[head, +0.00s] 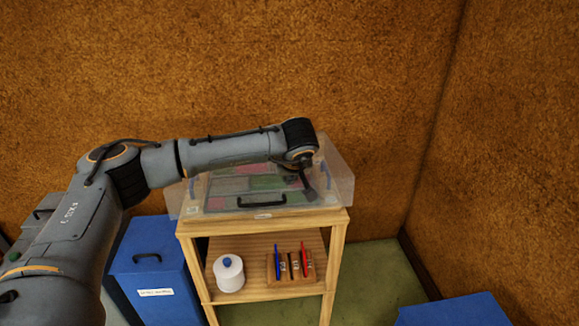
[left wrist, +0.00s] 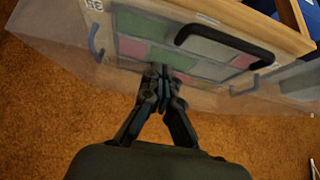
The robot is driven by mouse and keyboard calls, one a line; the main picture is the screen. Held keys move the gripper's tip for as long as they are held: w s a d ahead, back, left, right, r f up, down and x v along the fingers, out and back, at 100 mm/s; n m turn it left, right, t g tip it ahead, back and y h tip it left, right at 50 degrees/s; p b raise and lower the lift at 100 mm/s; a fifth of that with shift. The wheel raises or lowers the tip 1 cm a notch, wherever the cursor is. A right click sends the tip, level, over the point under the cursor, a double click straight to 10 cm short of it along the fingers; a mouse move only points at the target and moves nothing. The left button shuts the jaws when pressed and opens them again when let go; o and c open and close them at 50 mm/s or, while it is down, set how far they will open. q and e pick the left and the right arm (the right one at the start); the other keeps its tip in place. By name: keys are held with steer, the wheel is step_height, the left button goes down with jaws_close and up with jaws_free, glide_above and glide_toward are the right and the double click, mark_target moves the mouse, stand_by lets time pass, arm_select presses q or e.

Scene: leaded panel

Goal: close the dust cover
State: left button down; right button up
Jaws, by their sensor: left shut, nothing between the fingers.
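The clear dust cover (head: 338,172) is a see-through box-like lid on top of a wooden stand. A leaded panel (head: 230,185) with red and green panes shows through or beneath it. A black handle (head: 262,203) is at the front; it also shows in the left wrist view (left wrist: 225,40). I cannot tell how far the cover is open. My left gripper (head: 308,188) is shut and empty, pointing down over the panel's right part. In the left wrist view its fingertips (left wrist: 160,72) overlap the panes; contact with the cover is unclear. My right gripper is out of view.
The wooden stand (head: 342,240) holds a white jar (head: 229,274) and a wooden rack (head: 290,268) with red, blue and dark tools below. A blue bin (head: 150,262) stands left, another blue object (head: 455,311) front right. Brown walls (head: 400,80) are behind and right.

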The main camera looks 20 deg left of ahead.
arm_select(q)
steer(key=shift+s+d+f+b, duration=0.1)
steer(key=shift+s+f+b, duration=0.15)
steer(key=shift+f, duration=0.45)
steer(key=shift+s+d+f+b, duration=0.15)
steer(key=shift+f+b, duration=0.1)
steer(key=shift+f, duration=0.45)
steer(key=shift+a, duration=0.1)
